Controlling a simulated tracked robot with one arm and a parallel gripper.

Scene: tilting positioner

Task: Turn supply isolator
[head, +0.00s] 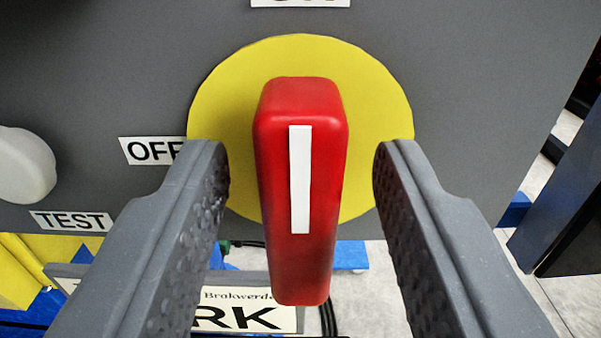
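The supply isolator is a red handle (272,180) with a white stripe, on a round yellow plate (385,105) fixed to a grey panel. The handle stands upright, its stripe pointing up towards a partly cut-off label (300,3) at the top edge. An OFF label (150,150) is to its left, partly hidden by the left finger. My gripper (300,170) is open, with one finger on each side of the handle. A gap shows between each finger and the handle.
A pale knob (25,166) with a TEST label (72,221) is on the panel at the left. Below the panel are a lettered sign (250,318), yellow and blue parts, and dark cables. A dark blue post (565,200) stands at the right over pale floor.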

